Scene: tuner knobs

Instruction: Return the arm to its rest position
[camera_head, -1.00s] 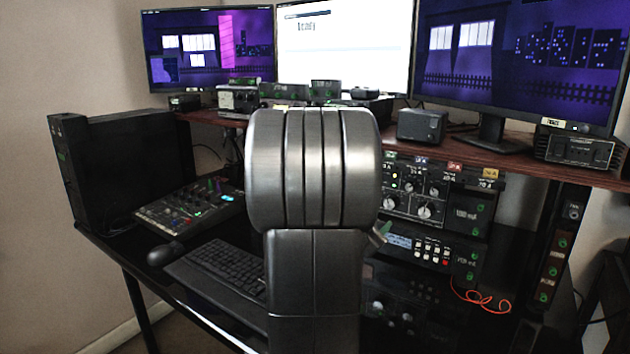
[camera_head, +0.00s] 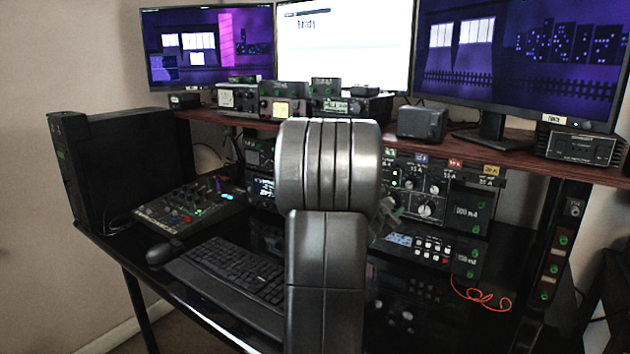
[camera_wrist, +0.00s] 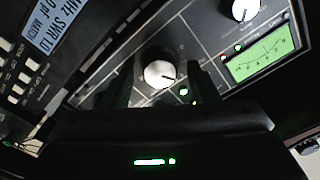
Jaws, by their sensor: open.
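My arm (camera_head: 328,230) stands upright in the middle of the head view, in front of the radio desk. It hides most of my gripper there. In the wrist view my gripper (camera_wrist: 162,85) is open, its dark fingers on either side of a round white-faced knob (camera_wrist: 160,74) on a dark panel. I cannot tell whether the fingers touch it or how far off it is. A second knob (camera_wrist: 245,9) and a green-lit meter (camera_wrist: 263,52) are at the upper right.
The shelf (camera_head: 470,140) with small radios spans the desk below three monitors. Panels with knobs and buttons (camera_head: 432,248) sit under it at right, close to my arm. A mixer (camera_head: 190,208), keyboard (camera_head: 228,272) and black case (camera_head: 125,165) are at left. A red cable (camera_head: 482,300) lies at right.

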